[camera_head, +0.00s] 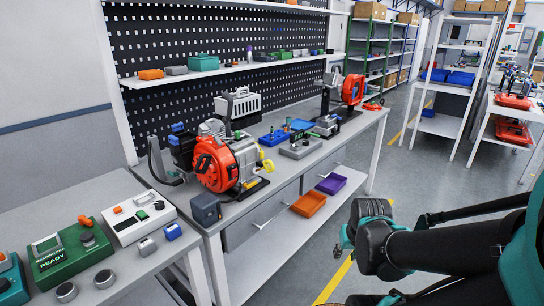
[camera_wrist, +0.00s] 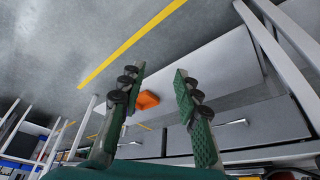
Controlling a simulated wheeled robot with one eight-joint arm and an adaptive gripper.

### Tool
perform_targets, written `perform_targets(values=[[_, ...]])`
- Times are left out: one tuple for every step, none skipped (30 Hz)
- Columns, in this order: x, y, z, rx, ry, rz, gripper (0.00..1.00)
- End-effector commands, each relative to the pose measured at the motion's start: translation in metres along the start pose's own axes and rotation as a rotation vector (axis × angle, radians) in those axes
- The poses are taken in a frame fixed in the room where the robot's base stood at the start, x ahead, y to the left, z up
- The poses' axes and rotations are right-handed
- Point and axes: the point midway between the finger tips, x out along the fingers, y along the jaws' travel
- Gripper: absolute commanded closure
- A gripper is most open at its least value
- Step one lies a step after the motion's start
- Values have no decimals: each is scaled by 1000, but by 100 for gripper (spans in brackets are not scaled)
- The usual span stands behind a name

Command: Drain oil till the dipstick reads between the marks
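An orange round-bodied machine (camera_head: 218,163) with a grey motor behind it and yellow parts (camera_head: 266,165) on its right side stands on the grey workbench (camera_head: 236,215). It looks like the engine or pump, but I cannot pick out a dipstick, its marks or any oil level. My gripper (camera_wrist: 158,75) shows two green, padded fingers in the wrist view. They are spread apart with nothing between them. In the head view my arm reaches in from the right, in front of the bench and well clear of the machine; the fingertips are not clear there.
An orange tray (camera_head: 308,204) and a purple tray (camera_head: 331,184) sit on the lower shelf; the orange tray (camera_wrist: 147,100) also shows beyond my fingers. Another orange machine (camera_head: 353,89) stands farther along. A green READY box (camera_head: 70,257) sits on the left table. Floor beside the bench is open.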

Motion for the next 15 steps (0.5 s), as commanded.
perform_targets(values=[[0, 0, 0, -1, 0, 0, 68], [0, 0, 0, -1, 0, 0, 68], [0, 0, 0, -1, 0, 0, 68], [0, 0, 0, -1, 0, 0, 68], [0, 0, 0, -1, 0, 0, 68], [0, 0, 0, -1, 0, 0, 68], [0, 0, 0, -1, 0, 0, 68], [0, 0, 0, -1, 0, 0, 68], [0, 0, 0, -1, 0, 0, 68], [0, 0, 0, -1, 0, -1, 69], [0, 0, -1, -1, 0, -1, 72], [0, -1, -2, 1, -2, -4, 77], [-1, -2, -4, 4, -6, -10, 81], [-2, -4, -7, 8, -12, -19, 85], [-3, -7, -13, 18, -22, -36, 90]])
